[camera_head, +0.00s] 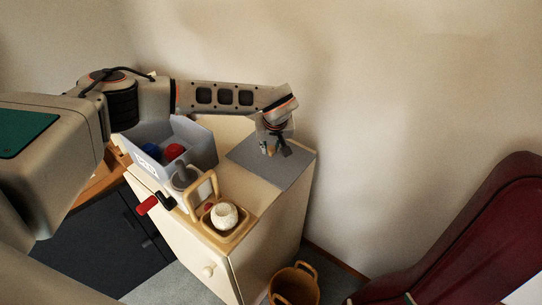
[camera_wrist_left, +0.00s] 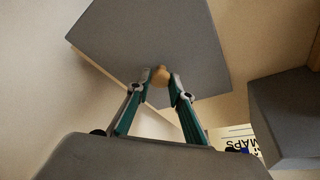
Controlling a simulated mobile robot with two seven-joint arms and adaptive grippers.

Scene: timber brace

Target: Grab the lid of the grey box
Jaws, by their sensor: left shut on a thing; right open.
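The grey box (camera_head: 206,151) stands open on the cream cabinet, with a red ball and a blue ball inside. Its lid, a flat grey square (camera_head: 290,174), is apart from it, at the right end of the cabinet top by the wall. My left gripper (camera_head: 272,148) points down over the lid. In the left wrist view my left gripper (camera_wrist_left: 163,80) is shut on the lid's small tan knob (camera_wrist_left: 160,74), with the lid (camera_wrist_left: 190,40) spread beyond the fingers. I cannot tell whether the lid touches the cabinet top. My right gripper does not show.
A wooden tray (camera_head: 240,232) with a white round pot (camera_head: 224,215) stands at the cabinet's front. A red-and-black object (camera_head: 148,205) lies beside it. A wicker basket (camera_head: 296,286) is on the floor, and a dark red chair (camera_head: 470,240) is at right.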

